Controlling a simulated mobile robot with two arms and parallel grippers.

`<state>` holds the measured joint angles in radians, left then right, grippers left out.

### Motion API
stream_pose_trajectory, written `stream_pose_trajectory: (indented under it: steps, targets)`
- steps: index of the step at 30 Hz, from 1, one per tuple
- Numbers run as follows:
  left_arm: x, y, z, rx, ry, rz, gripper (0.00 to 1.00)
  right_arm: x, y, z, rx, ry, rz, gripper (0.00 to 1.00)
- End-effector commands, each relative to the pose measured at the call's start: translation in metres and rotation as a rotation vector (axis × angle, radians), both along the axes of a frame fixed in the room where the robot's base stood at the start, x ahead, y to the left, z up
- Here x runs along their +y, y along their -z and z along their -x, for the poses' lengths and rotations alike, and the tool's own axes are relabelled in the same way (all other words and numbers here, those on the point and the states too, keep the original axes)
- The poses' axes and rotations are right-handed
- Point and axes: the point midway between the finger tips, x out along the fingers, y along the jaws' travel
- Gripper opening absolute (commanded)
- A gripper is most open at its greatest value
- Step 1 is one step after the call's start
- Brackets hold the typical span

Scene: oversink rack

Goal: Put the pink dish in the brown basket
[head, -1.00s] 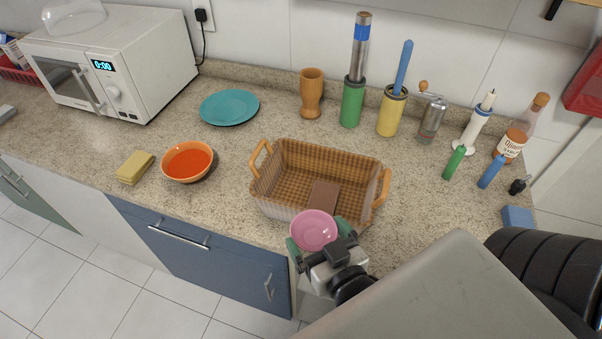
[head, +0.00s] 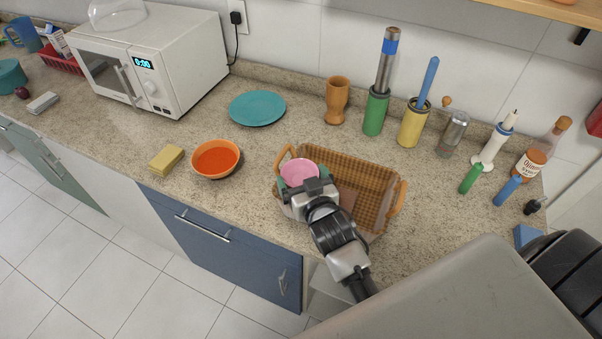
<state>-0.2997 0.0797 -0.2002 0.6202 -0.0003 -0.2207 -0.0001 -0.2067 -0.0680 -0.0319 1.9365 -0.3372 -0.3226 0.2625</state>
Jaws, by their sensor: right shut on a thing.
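The pink dish (head: 299,172) is a small round bowl held in my right gripper (head: 298,186), whose green-tipped fingers are shut on it. The brown basket (head: 368,165) is woven and rectangular with an orange-brown handle at each end. It stands on the counter. The dish appears over the left end of the basket, close to its left handle; its exact height is hard to tell. My right arm covers the basket's front left side. My left gripper does not show.
An orange bowl (head: 216,159) and yellow sponges (head: 166,160) lie left of the basket. A teal plate (head: 257,108) is behind. A wooden cup (head: 337,99), canisters and a grinder line the wall; bottles stand right. A microwave (head: 150,62) is at the left.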

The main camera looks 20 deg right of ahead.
Motion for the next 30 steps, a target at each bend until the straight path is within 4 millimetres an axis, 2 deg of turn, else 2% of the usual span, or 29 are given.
stream_pose_trajectory:
  steps: [2, 5, 28, 29, 30]
  targets:
    - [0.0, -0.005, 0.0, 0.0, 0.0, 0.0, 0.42, -0.001, -0.004, -0.013, -0.003, 0.0, 0.001, 0.69]
    - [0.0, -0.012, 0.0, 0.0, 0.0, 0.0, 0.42, -0.001, 0.003, -0.012, 0.002, 0.0, 0.0, 0.69]
    - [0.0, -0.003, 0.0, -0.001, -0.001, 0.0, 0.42, -0.001, 0.018, -0.011, 0.0, 0.0, 0.0, 0.69]
    - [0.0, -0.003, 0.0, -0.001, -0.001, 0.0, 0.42, -0.001, 0.018, -0.011, 0.001, 0.0, 0.0, 0.97]
    - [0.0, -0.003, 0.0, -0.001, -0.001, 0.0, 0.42, -0.001, 0.018, -0.011, 0.002, 0.0, 0.001, 1.0]
